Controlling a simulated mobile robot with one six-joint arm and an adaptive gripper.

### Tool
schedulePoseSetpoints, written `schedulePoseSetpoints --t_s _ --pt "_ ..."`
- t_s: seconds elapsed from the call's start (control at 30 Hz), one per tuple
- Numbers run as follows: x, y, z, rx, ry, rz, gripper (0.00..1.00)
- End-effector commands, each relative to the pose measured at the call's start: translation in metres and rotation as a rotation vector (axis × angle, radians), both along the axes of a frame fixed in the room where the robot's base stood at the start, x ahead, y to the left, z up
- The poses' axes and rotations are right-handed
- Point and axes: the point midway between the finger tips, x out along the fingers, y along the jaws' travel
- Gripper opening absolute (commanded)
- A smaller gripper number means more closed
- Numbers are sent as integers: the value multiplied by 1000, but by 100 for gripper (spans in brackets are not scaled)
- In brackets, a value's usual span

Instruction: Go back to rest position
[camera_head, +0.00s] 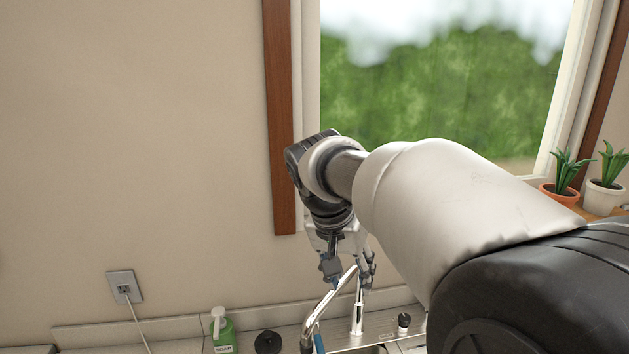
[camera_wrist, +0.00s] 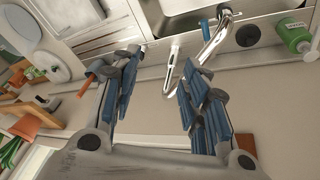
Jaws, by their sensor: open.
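My gripper (camera_head: 348,272) hangs at the end of my arm in front of the window edge, just above the chrome faucet (camera_head: 341,296). In the wrist view my gripper (camera_wrist: 158,82) shows its blue-padded fingers spread apart with nothing held between them. The faucet (camera_wrist: 208,52) lies beyond the fingertips there, its curved spout near the right finger. I cannot tell whether they touch. No bottle is seen in the gripper.
A green soap bottle (camera_head: 223,331) stands on the counter, left of the faucet. The sink (camera_wrist: 180,17) shows in the wrist view. Two potted plants (camera_head: 565,175) (camera_head: 605,180) stand on the sill at right. A wall outlet (camera_head: 124,287) with a cord is at left.

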Motion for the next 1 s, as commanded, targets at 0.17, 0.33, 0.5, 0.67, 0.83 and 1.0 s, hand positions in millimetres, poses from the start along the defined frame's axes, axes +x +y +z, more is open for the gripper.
schedulePoseSetpoints --t_s 0.17,0.33,0.5,0.67,0.83,1.0 --pt "-78 -41 -10 58 -10 114 41" --pt "-152 -65 -37 96 -39 224 41" --pt "-216 -75 -79 115 -84 321 41" --pt "-251 -77 -111 117 -116 380 41" --pt "-262 -77 -123 115 -129 405 41" --pt "-263 -77 -123 115 -128 406 41"
